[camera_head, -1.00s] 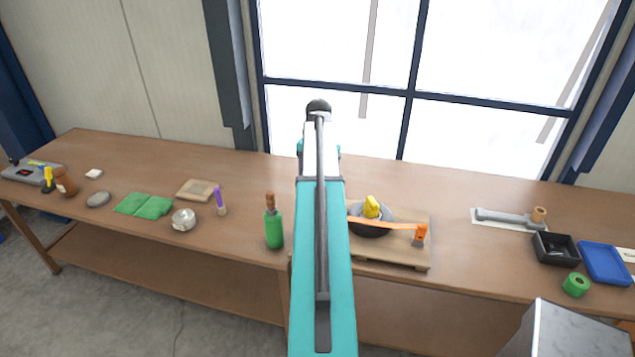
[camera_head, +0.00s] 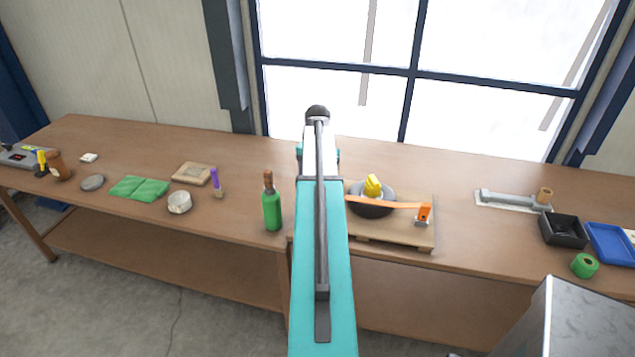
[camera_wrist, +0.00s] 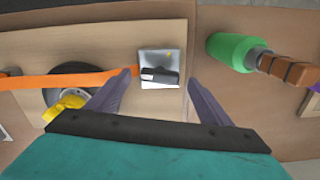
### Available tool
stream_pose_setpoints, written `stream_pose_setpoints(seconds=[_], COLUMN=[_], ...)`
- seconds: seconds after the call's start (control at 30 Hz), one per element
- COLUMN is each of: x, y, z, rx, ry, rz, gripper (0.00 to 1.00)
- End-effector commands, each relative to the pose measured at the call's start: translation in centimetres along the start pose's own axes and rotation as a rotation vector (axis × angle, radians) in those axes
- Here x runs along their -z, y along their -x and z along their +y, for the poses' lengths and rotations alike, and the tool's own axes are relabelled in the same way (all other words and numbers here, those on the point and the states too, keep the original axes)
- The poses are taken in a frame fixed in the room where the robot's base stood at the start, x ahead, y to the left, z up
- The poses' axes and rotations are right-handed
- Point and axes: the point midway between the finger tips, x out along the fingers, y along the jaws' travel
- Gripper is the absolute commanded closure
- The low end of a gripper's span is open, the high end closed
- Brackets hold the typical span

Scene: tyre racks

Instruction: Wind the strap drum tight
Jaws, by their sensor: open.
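An orange strap (camera_head: 392,204) runs over a dark round hub (camera_head: 370,207) with a yellow item (camera_head: 372,185) on it, on a wooden board (camera_head: 390,237). At its right end is an orange fitting (camera_head: 424,212) on a silver base. In the wrist view, the strap (camera_wrist: 70,81) leads to a silver plate bearing a dark cylinder (camera_wrist: 160,75), which looks like the strap drum. My gripper (camera_wrist: 160,74) is open, with its fingers on either side of the plate. Whether they touch it cannot be told. My arm hides this end in the head view.
A green bottle (camera_head: 271,208) stands just left of the board; it also shows in the wrist view (camera_wrist: 232,52). Further left are a cup (camera_head: 180,202) and a green cloth (camera_head: 138,188). A black tray (camera_head: 563,232) and green roll (camera_head: 585,265) lie right.

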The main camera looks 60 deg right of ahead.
Motion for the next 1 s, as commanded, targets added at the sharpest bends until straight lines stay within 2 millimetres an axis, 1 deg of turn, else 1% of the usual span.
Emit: stream_pose_setpoints(seconds=[0.03,0.1,0.3,0.47,0.73,0.77,1.0], x=[0.0,0.0,-0.1,-0.1,-0.1,-0.1,-0.1], y=[-1.0,-1.6,-3.0,-3.4,-3.3,-3.3,-3.3], z=[0.0,0.0,0.0,-0.1,-0.1,-0.1,-0.1], rx=[0.0,0.0,0.0,0.0,0.0,0.0,0.0], ry=[0.0,0.0,0.001,0.001,0.002,0.002,0.002], rz=[0.0,-0.001,-0.001,-0.001,0.0,0.0,0.0], gripper=[0.27,0.27,0.27,0.27,0.27,0.28,0.69])
